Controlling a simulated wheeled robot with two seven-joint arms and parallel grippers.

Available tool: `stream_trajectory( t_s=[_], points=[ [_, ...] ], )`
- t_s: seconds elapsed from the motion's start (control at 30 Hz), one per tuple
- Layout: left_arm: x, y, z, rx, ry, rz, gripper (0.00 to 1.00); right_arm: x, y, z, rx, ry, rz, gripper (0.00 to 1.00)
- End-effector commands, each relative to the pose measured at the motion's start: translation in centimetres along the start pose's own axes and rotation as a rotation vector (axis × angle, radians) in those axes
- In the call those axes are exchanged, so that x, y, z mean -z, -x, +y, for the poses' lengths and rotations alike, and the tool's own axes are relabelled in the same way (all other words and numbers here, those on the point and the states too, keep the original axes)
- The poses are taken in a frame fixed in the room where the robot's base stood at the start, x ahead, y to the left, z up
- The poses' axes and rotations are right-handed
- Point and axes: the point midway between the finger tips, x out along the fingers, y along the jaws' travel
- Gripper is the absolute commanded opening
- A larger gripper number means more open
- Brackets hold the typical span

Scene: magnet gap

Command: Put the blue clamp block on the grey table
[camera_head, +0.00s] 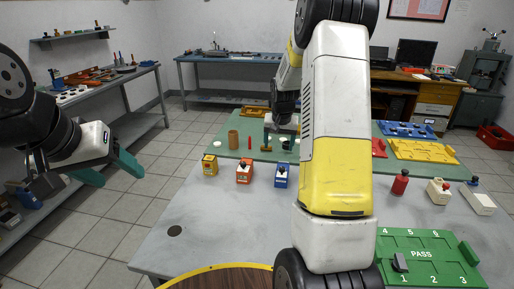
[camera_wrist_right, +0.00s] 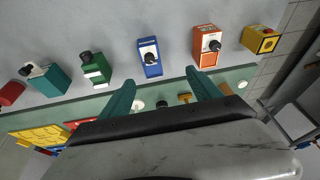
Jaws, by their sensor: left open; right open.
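The blue clamp block (camera_head: 281,176), with a dark knob and a white label, stands upright on the grey table (camera_head: 215,215), just in front of the green mat. It also shows in the right wrist view (camera_wrist_right: 149,61), ahead of and between the teal fingers of my right gripper (camera_wrist_right: 160,77). That gripper is open and empty; I cannot tell how far its fingers are from the block. In the head view my right arm hides much of it. My left gripper (camera_head: 112,171) is open and empty, off the table's left side.
An orange block (camera_head: 244,171) and a yellow block (camera_head: 210,165) stand left of the blue one. A green block (camera_wrist_right: 96,70) shows in the wrist view. A green PASS tray (camera_head: 449,250) is at the front right.

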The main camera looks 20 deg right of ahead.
Motion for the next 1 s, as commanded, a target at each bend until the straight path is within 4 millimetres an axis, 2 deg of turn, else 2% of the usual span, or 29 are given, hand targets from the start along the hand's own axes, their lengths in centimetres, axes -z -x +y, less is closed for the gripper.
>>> stream_trajectory(
  t_s=[0.03, 0.2, 0.37, 0.5, 0.63, 0.8, 0.9, 1.0],
  points=[
    [0.0, 0.0, 0.0, 0.0, 0.0, 0.0, 0.62, -0.6, 3.3, -0.8, 0.025, 0.016, 0.018, 0.72],
    [0.0, 0.0, 0.0, 0.0, 0.0, 0.0, 0.62, -4.5, 11.8, -2.4, 0.094, 0.079, 0.045, 0.72],
    [0.0, 0.0, 0.0, 0.0, 0.0, 0.0, 0.62, -9.3, 18.4, -3.3, 0.157, 0.148, 0.074, 0.72],
    [0.0, 0.0, 0.0, 0.0, 0.0, 0.0, 0.62, -14.3, 23.1, -3.6, 0.208, 0.215, 0.103, 0.72],
    [0.0, 0.0, 0.0, 0.0, 0.0, 0.0, 0.62, -19.3, 26.2, -3.6, 0.25, 0.283, 0.13, 0.72],
    [0.0, 0.0, 0.0, 0.0, 0.0, 0.0, 0.62, -24.7, 28.3, -3.1, 0.289, 0.354, 0.16, 0.72],
    [0.0, 0.0, 0.0, 0.0, 0.0, 0.0, 0.62, -26.6, 28.7, -2.9, 0.302, 0.381, 0.171, 0.72],
    [0.0, 0.0, 0.0, 0.0, 0.0, 0.0, 0.62, -27.6, 28.9, -2.8, 0.307, 0.396, 0.175, 0.72]
  ],
)
